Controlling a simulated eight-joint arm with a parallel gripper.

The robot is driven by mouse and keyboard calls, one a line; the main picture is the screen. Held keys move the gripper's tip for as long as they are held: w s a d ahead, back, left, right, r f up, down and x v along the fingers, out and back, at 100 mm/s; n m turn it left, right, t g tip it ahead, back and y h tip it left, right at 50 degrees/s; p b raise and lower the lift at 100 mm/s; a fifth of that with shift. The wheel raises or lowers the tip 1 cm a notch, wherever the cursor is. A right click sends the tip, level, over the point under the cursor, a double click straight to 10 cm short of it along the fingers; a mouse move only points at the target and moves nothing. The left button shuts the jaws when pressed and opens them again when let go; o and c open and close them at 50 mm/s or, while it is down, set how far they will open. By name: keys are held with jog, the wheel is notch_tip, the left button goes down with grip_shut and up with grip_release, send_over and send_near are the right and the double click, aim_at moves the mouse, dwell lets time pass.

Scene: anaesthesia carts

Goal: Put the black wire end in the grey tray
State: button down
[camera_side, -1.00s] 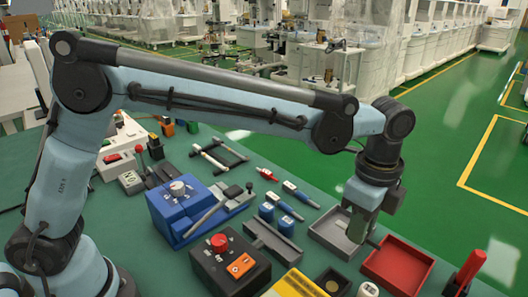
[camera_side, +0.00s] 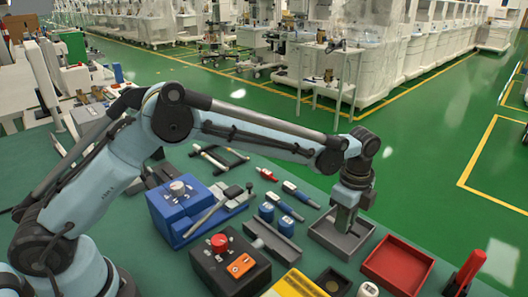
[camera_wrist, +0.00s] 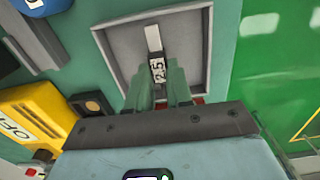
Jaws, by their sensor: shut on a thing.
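The grey tray (camera_side: 318,238) is a shallow square tray near the right side of the green bench, and its rim also shows in the wrist view (camera_wrist: 113,62). My gripper (camera_side: 344,222) points down over this tray, with its fingers within the tray's outline. In the wrist view my gripper (camera_wrist: 165,88) is shut on the black wire end (camera_wrist: 158,70), a slim piece with a black part marked "2.5" and a pale tip over the tray floor. In the side view the wire end is hidden by the fingers. I cannot tell whether it touches the floor.
A red tray (camera_side: 398,266) stands just right of the grey one. A red upright handle (camera_side: 470,268) stands at the far right.

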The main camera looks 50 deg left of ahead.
jog(key=shift+f, duration=0.5)
jog(key=shift+f, duration=0.15)
jog(key=c, duration=1)
grip_release()
